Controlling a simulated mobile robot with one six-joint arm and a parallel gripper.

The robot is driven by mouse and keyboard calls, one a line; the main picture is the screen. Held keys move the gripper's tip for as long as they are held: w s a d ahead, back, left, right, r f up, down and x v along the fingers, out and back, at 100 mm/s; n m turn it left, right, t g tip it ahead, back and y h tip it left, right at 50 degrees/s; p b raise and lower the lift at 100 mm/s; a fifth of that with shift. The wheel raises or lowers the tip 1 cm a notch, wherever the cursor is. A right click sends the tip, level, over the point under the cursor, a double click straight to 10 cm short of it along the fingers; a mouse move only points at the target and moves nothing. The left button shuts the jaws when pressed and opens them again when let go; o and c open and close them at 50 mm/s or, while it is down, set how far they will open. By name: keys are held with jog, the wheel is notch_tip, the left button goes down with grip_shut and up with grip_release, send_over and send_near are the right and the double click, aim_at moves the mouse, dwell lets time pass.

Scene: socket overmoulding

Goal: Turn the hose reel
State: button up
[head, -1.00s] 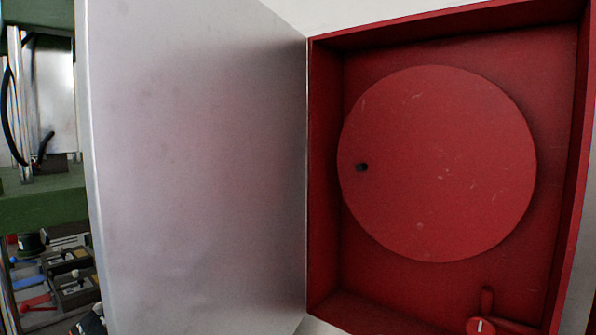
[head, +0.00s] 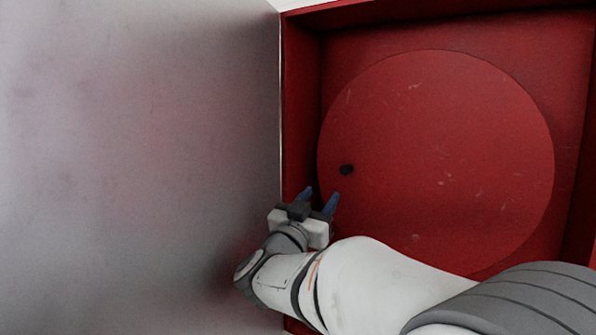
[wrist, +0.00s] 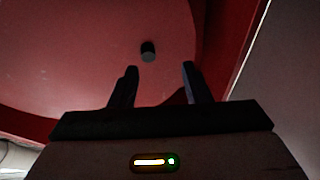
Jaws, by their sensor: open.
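The hose reel (head: 440,150) is a large red disc inside an open red cabinet. A small dark knob (head: 346,170) sticks out near its left edge. My gripper (head: 320,197) is open and empty, just below the knob and apart from it in the head view. In the wrist view the knob (wrist: 148,51) shows beyond the fingertips, between the lines of the two fingers and nearer the left one. The reel (wrist: 90,50) fills the upper left of that view.
The red cabinet (head: 303,100) has side walls close around the reel. Its grey door (head: 140,150) stands open on the left, close to my wrist. The cabinet's left wall and the door also run along the right of the wrist view.

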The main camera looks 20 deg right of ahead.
aim_at(342, 174)
jog(key=w+d+r, duration=0.1)
jog(key=d, duration=0.1)
jog(key=w+d+r+m+g+h+p, duration=0.1)
jog(key=d, duration=0.1)
jog(key=w+d+r+g+h, duration=0.1)
jog(key=d, duration=0.1)
jog(key=shift+w+d+r+m, duration=0.3)
jog(key=shift+w+d+r, duration=0.05)
jog(key=shift+r, duration=0.05)
jog(key=shift+c, duration=0.2)
grip_shut()
